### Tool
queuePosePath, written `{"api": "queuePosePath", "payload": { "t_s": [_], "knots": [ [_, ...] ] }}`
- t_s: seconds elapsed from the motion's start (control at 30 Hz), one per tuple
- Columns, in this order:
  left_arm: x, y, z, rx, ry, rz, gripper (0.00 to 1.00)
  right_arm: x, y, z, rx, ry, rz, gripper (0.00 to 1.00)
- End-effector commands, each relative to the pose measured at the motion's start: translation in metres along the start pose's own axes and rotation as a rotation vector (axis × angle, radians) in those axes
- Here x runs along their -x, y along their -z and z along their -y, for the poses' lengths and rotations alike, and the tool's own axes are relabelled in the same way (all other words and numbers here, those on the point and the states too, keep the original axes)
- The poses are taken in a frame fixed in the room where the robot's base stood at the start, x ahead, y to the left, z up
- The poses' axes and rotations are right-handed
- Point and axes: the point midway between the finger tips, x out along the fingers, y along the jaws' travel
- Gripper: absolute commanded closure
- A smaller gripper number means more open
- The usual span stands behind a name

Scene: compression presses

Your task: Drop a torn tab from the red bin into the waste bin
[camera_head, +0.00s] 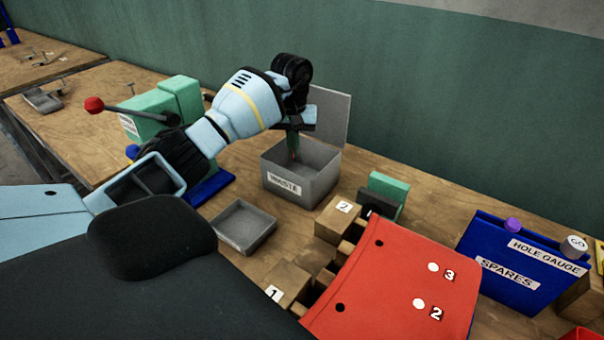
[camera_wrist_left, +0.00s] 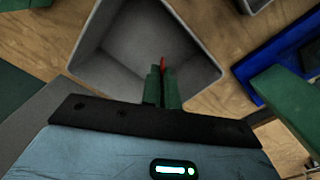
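My left gripper (camera_head: 294,150) points down over the open grey waste bin (camera_head: 296,190), which carries a WASTE label. Its green fingers (camera_wrist_left: 163,88) are close together in the left wrist view, with a small red piece (camera_wrist_left: 163,65), seemingly the torn tab, between their tips. The bin (camera_wrist_left: 205,62) lies below the fingertips there, and its visible floor looks empty. A red edge (camera_head: 582,335) at the lower right corner may be the red bin; most of it is out of frame. My right gripper is not in view.
The waste bin's raised lid (camera_head: 330,115) stands behind it. A shallow grey tray (camera_head: 243,228) sits in front. A red panel (camera_head: 385,285) numbered 2 and 3, wooden blocks (camera_head: 338,215) and a blue SPARES box (camera_head: 500,262) stand to the right. A green press (camera_head: 165,105) is at left.

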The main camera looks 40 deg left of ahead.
Motion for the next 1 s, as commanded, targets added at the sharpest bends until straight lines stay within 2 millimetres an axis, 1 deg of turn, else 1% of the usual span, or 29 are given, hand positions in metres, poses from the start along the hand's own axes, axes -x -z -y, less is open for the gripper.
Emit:
{"api": "queuePosePath", "payload": {
  "t_s": [0.13, 0.2, 0.33, 0.57, 0.67, 0.77, 1.0],
  "knots": [
    [0.0, 0.0, 0.0, -0.001, 0.0, 0.0, 1.0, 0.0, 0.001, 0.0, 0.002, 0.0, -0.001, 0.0],
    [0.0, 0.0, 0.0, 0.0, 0.0, 0.0, 0.89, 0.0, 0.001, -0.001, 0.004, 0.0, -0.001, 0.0],
    [0.0, 0.0, 0.0, 0.0, 0.0, 0.0, 0.72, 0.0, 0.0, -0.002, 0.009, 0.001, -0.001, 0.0],
    [0.001, 0.0, 0.0, 0.0, 0.0, 0.0, 0.72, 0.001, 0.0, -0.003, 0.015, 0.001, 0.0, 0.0],
    [0.004, 0.0, 0.0, 0.0, -0.001, -0.001, 0.72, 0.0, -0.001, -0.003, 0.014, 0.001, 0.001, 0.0],
    [0.013, 0.001, 0.0, 0.0, 0.0, -0.001, 0.72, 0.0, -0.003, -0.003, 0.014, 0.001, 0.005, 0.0],
    [0.051, 0.001, 0.0, -0.001, 0.0, -0.002, 0.72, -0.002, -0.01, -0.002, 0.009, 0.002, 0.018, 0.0]
  ]
}}
